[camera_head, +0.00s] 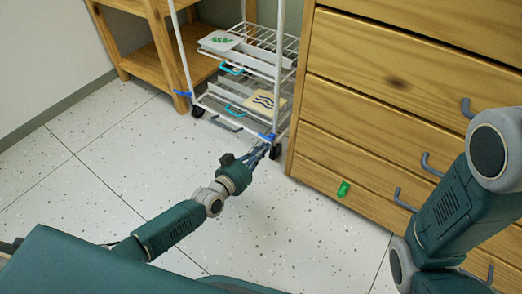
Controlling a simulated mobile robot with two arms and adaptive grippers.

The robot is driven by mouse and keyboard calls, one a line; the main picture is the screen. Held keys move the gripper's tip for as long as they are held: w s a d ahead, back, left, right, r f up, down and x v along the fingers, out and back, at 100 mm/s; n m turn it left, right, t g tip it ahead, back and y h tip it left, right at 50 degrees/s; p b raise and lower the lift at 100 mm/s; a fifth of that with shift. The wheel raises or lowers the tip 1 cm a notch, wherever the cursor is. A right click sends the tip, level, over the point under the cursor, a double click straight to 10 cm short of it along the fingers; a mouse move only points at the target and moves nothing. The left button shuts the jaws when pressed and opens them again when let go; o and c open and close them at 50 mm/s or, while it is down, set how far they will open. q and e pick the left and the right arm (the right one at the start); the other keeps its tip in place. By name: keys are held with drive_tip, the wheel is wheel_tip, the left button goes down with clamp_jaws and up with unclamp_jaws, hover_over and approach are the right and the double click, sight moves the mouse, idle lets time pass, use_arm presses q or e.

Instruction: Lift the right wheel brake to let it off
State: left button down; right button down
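A white wire trolley (236,72) stands on castors between the wooden shelf and the drawer cabinet. Its right wheel brake (266,137) is a small blue lever above the right front wheel (275,152). A second blue brake lever (183,93) shows above the left wheel (197,112). My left gripper (262,148) reaches up from the lower left, its fingertips just below the right brake lever. Whether they touch it, and how far the fingers are apart, is too small to tell. My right arm is at the right; its gripper is out of the picture.
The trolley's wire shelves hold trays and cards. A wooden shelf (150,55) is at the back left. Speckled floor (100,170) is clear at the left.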

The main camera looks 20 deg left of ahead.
use_arm(q)
drive_tip(key=f+p+v, duration=0.1)
drive_tip(key=p+v, duration=0.2)
drive_tip(key=v, duration=0.3)
drive_tip(key=shift+s, duration=0.3)
idle(0.3)
drive_tip(key=shift+a+r, duration=0.1)
idle(0.4)
